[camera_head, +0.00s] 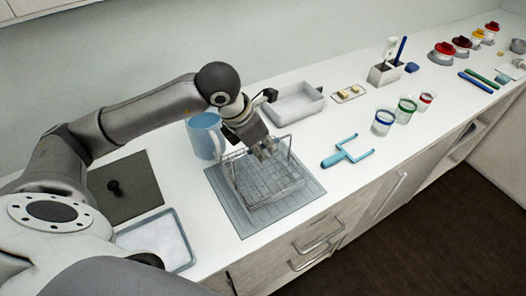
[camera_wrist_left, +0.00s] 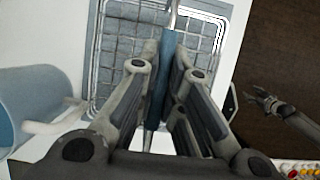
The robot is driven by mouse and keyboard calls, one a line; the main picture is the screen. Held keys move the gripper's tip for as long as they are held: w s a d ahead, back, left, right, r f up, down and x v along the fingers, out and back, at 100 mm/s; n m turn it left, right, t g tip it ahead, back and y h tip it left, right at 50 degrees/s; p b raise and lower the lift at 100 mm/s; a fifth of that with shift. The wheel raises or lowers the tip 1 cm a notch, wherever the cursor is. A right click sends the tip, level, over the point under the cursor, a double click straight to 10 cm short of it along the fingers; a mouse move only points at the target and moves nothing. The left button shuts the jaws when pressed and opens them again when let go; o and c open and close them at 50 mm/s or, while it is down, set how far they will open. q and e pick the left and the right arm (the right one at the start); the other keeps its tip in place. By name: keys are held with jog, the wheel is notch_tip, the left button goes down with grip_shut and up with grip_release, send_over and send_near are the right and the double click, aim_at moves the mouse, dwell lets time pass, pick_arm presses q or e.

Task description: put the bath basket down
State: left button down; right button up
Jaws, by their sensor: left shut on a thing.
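The bath basket (camera_head: 272,188) is a wire basket with a raised hoop handle. It is over the grey mat (camera_head: 236,219) near the counter's front edge, roughly level; I cannot tell whether it touches the mat. My left gripper (camera_head: 266,152) is above the basket, shut on its handle. In the left wrist view, the fingers (camera_wrist_left: 164,95) close around the blue handle grip (camera_wrist_left: 168,52), with the basket's wire grid (camera_wrist_left: 118,45) below. My right gripper (camera_wrist_left: 262,98) shows small over the dark floor in that view; its fingers are too small to judge.
A blue mug (camera_head: 204,136) stands close behind the mat. A white tray (camera_head: 295,103) is behind the basket. A blue fork-shaped tool (camera_head: 347,153) lies to the right, with several jars farther right. A dark board (camera_head: 125,188) and shallow tray (camera_head: 160,236) are at left.

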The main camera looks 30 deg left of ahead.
aim_at(263, 172)
pick_arm(q)
notch_tip(263, 172, down, 3)
jog(key=shift+w+r+p, duration=0.1)
jog(key=shift+p, duration=0.65)
jog(key=shift+f, duration=0.2)
jog(key=shift+f+b, duration=0.15)
jog(key=shift+b, duration=0.15)
jog(key=c, duration=1.6)
grip_release()
jog(key=shift+o, duration=0.2)
